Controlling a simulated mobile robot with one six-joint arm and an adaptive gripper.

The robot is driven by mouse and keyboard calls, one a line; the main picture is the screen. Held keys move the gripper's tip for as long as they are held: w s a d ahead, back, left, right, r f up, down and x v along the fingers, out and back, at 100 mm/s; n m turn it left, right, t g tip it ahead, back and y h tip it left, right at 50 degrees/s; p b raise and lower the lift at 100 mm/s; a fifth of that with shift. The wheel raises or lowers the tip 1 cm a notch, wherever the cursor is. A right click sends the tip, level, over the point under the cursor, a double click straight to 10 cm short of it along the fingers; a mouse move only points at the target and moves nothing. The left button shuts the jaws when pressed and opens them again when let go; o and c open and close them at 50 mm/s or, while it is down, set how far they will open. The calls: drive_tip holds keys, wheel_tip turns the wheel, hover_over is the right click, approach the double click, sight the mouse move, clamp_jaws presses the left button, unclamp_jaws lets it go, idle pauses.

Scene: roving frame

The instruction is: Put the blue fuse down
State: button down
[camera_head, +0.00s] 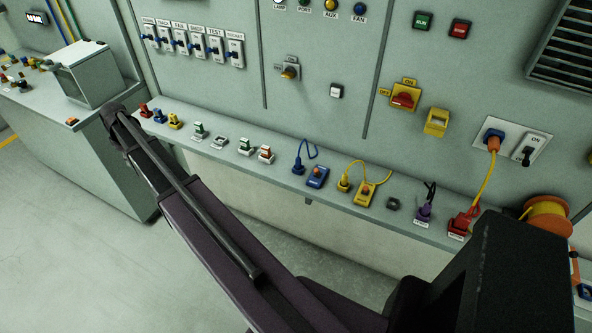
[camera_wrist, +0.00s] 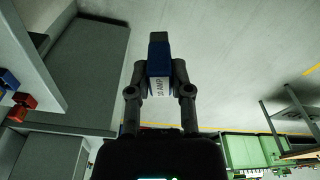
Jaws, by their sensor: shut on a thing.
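The blue fuse (camera_wrist: 159,52) is between the fingertips of my gripper (camera_wrist: 160,72) in the wrist view. It has a dark grey end and a white label reading "10 AMP". My gripper is shut on it, and pale floor shows behind it, with no support seen touching it. My gripper and the held fuse are not seen in the head view, where only my arm shows. Another blue piece (camera_head: 159,116) stands on the long wall ledge (camera_head: 335,202), between a red piece (camera_head: 144,110) and a yellow piece (camera_head: 175,121).
A grey box (camera_head: 90,75) stands on the left bench. In the wrist view, a red piece (camera_wrist: 22,105) is at the left.

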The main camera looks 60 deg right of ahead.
drive_tip(key=shift+w+a, duration=0.1)
drive_tip(key=shift+w, duration=0.15)
drive_tip(key=shift+s, duration=0.1)
idle(0.3)
